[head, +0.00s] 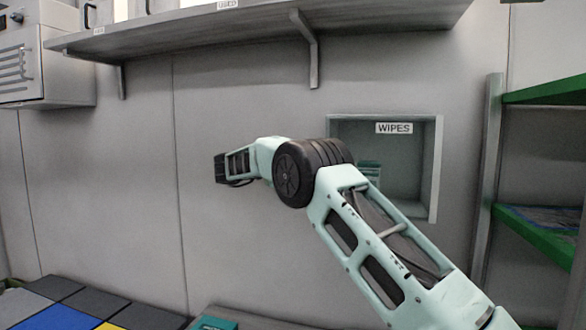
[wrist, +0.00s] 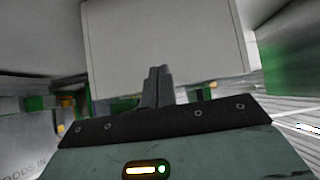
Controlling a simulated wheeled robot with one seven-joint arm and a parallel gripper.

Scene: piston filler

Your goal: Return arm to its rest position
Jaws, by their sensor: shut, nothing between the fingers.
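My gripper (wrist: 160,70) shows in the wrist view with its two grey fingers pressed together and nothing between them. In the head view my arm reaches up from the lower right, bends at a black joint, and extends to the left in front of the grey wall. The fingers cannot be made out in the head view. A pale flat panel fills the space beyond the fingertips in the wrist view.
A wall box labelled WIPES (head: 430,170) is partly hidden behind my arm. A grey shelf (head: 200,38) runs overhead. A green-shelved rack (head: 545,225) stands at right, a grey cabinet (head: 60,62) at upper left. Coloured tiles (head: 60,318) lie lower left.

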